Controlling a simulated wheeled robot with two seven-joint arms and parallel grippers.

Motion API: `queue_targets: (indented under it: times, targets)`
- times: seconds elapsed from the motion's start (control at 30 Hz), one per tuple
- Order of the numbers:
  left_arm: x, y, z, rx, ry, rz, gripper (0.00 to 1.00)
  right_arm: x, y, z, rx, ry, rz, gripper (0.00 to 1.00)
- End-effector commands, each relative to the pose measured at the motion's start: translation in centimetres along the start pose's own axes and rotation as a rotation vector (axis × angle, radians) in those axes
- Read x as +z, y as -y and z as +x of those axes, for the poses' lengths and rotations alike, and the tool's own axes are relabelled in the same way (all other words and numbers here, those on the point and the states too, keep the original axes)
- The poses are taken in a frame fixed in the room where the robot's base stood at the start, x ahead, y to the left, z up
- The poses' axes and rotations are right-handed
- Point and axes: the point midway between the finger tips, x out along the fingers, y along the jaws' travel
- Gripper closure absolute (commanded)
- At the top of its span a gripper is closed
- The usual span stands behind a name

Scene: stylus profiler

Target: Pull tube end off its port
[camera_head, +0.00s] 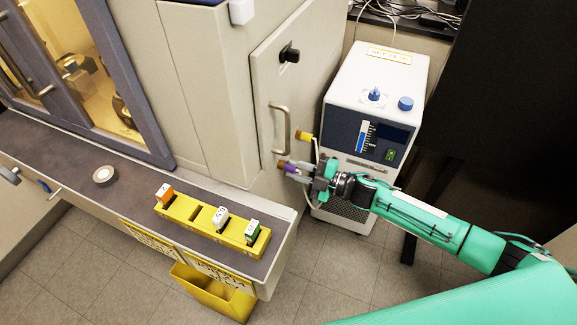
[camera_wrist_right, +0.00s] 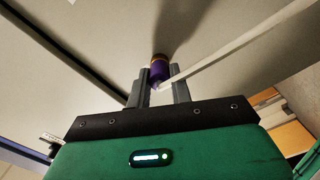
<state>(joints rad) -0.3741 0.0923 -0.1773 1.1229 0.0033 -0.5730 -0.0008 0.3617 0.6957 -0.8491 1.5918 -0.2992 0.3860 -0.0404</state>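A purple tube end (camera_head: 291,169) sits low on the side of the pale cabinet. In the right wrist view the purple tube end (camera_wrist_right: 159,73) has a brass-coloured rim at its far side, against the cabinet face, and a pale tube (camera_wrist_right: 225,50) passes beside it to the upper right. My right gripper (camera_head: 304,172) is at it, with one finger on each side in the wrist view (camera_wrist_right: 160,78). The fingers are very close to its sides; whether they press on it is unclear. My left gripper is out of view.
A yellow fitting (camera_head: 303,136) is just above the purple one. A white-and-blue unit (camera_head: 375,85) stands close behind my right gripper. The cabinet door handle (camera_head: 280,125) is nearby. A yellow rack (camera_head: 190,222) lies on the bench at left, with a yellow bin (camera_head: 215,292) below.

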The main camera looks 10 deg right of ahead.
Motion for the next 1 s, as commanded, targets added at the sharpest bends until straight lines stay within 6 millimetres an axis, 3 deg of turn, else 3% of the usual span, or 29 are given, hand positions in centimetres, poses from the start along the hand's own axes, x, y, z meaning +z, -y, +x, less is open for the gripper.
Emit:
queue_targets:
  times: [0.23, 1.0]
  targets:
    - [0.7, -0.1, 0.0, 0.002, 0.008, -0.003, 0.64, 0.0, 0.0, 0.0, 0.0, 0.0, 0.0, 1.0]
    - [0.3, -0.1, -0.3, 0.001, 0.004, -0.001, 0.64, 0.0, 0.0, -1.2, 0.0, 0.001, 0.0, 1.0]
